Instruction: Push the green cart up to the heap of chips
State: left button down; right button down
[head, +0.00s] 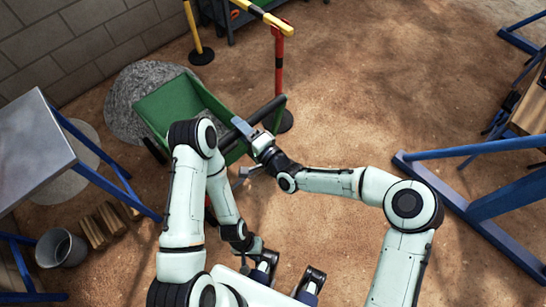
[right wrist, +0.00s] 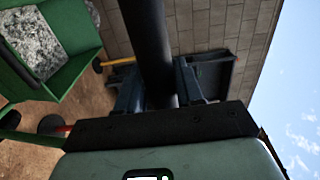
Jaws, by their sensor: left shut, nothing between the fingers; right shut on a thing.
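The green cart (head: 170,104) stands at upper left in the head view, and its green side (right wrist: 82,68) shows at left in the right wrist view. The grey heap of chips (head: 127,84) lies just beyond its far end; the cart overlaps it in the picture, so I cannot tell whether they touch. My right gripper (head: 252,131) is shut on the cart's black handle bar (head: 271,107), which runs between its fingers in the right wrist view (right wrist: 150,45). My left gripper (head: 254,250) is shut and empty, low in the head view, away from the cart.
A grey-topped table (head: 32,140) with blue legs stands left of the cart. A bucket (head: 61,248) and wooden blocks (head: 108,221) lie near it. A red-and-black post (head: 279,70) stands beside the handle. A block wall (head: 75,40) is behind. Blue frames (head: 490,150) stand at right.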

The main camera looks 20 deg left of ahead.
jog(key=shift+s+d+f+g, duration=0.25)
jog(key=shift+d+f+g, duration=0.05)
jog(key=shift+f, duration=0.05)
jog(key=c, duration=0.9)
grip_release()
jog(key=shift+o, duration=1.1)
jog(key=shift+w+a, duration=0.1)
jog(key=shift+r, duration=0.2)
jog(key=shift+r, duration=0.1)
jog(key=v, duration=1.2)
jog(key=shift+b, duration=0.45)
jog(key=shift+a+r, duration=0.1)
